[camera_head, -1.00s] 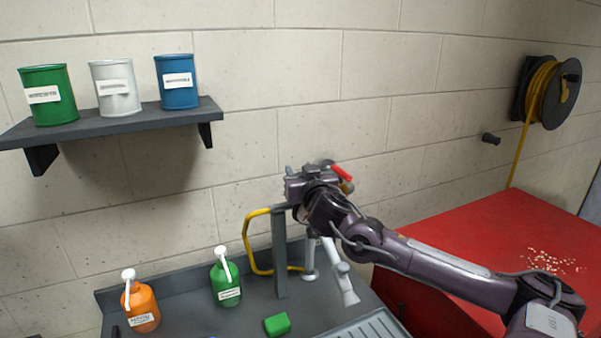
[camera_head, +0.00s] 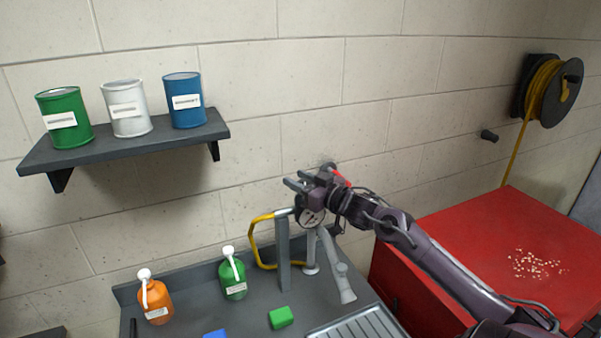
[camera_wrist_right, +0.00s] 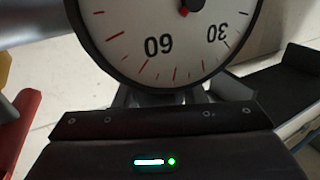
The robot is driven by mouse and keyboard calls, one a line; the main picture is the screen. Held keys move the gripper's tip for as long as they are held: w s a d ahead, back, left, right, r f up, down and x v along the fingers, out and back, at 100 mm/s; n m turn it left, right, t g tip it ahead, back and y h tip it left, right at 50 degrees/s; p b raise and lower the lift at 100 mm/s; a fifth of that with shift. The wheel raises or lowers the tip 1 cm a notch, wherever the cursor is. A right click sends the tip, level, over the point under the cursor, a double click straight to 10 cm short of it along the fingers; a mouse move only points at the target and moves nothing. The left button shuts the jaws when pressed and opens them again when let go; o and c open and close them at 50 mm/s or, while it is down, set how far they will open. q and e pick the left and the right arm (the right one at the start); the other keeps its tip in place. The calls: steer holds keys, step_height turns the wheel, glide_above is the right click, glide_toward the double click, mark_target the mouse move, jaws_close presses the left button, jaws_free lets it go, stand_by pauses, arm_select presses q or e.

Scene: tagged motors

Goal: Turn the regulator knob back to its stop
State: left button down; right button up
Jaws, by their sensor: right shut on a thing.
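My right gripper (camera_head: 300,180) is at the regulator by the wall, above the sink bench, with its fingers pointing left. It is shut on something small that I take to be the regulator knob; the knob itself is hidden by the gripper. The round white pressure gauge (camera_head: 311,217) sits just below the gripper. In the right wrist view the gauge (camera_wrist_right: 165,45) fills the top, with 60 and 30 upside down and red marks on its left side. My left gripper is not in view.
A red lever (camera_head: 341,178) is close beside the gripper. A yellow hose (camera_head: 254,240) loops left of a grey post (camera_head: 283,255). A green bottle (camera_head: 233,277), an orange bottle (camera_head: 155,300) and a green block (camera_head: 281,318) stand on the bench. A red cabinet (camera_head: 450,240) is at right.

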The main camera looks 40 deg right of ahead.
steer(key=shift+a+n+y, duration=0.1)
steer(key=shift+n+y, duration=0.7)
steer(key=shift+y, duration=0.4)
steer(key=shift+g, duration=0.3)
steer(key=o, duration=1)
steer(key=shift+s, duration=0.15)
steer(key=shift+s+f, duration=0.15)
steer(key=shift+s, duration=0.1)
steer(key=b+v, duration=0.2)
steer(key=v, duration=0.4)
steer(key=shift+s+d+b, duration=0.25)
steer(key=shift+s+b, duration=0.05)
steer(key=shift+s, duration=0.25)
